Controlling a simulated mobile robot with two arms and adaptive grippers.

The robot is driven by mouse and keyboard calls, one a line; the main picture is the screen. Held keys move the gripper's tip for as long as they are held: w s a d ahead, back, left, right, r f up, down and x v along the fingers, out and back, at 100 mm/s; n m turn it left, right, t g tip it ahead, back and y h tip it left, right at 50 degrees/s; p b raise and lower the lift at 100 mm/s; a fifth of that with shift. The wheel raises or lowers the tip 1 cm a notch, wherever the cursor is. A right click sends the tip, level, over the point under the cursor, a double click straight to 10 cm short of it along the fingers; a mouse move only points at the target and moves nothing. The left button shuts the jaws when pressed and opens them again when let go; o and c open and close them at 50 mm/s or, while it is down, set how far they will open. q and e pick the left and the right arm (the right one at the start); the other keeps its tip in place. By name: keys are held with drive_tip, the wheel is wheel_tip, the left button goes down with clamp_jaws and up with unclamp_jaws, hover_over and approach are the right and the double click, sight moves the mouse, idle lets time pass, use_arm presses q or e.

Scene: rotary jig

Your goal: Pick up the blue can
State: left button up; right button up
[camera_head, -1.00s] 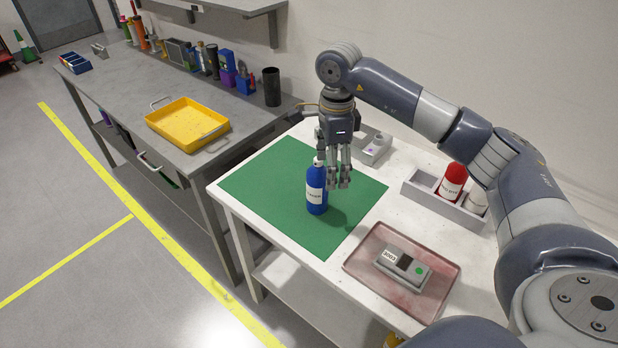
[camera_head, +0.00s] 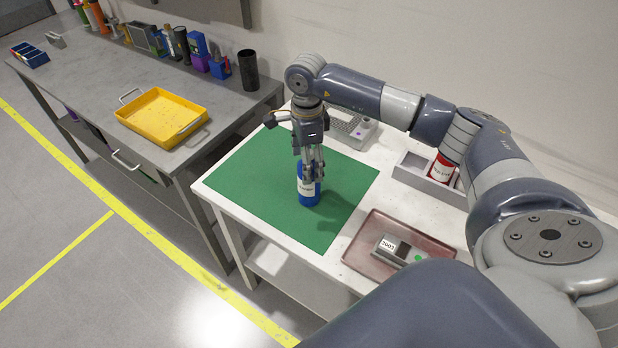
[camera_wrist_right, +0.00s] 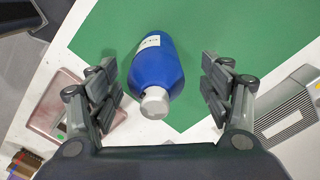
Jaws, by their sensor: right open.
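The blue can (camera_head: 308,194), bottle-shaped with a white label and a pale grey cap, stands upright on the green mat (camera_head: 255,188). My right gripper (camera_head: 313,178) points down over it in the head view, and its fingers hide the can's upper part. In the right wrist view the blue can (camera_wrist_right: 158,68) lies between the two open fingers of my right gripper (camera_wrist_right: 162,92). Gaps show on both sides of it, the smaller one on the left. My left gripper is not in view.
The mat lies on a white table (camera_head: 270,238). A reddish tray (camera_head: 362,250) with a grey device (camera_head: 392,247) is at the front right. A grey bin (camera_head: 415,172) holds a red bottle (camera_head: 441,167). A yellow tray (camera_head: 160,117) sits on the grey bench at left.

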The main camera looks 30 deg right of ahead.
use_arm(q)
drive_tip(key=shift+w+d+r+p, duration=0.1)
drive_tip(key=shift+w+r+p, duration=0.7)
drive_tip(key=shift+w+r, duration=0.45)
use_arm(e)
drive_tip(key=f, duration=0.4)
drive_tip(key=shift+s+d+f, duration=0.1)
drive_tip(key=shift+s+d, duration=0.05)
drive_tip(key=shift+s, duration=0.15)
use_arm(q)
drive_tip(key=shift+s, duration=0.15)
use_arm(e)
drive_tip(key=shift+c, duration=0.6)
drive_tip(key=c, duration=1.3)
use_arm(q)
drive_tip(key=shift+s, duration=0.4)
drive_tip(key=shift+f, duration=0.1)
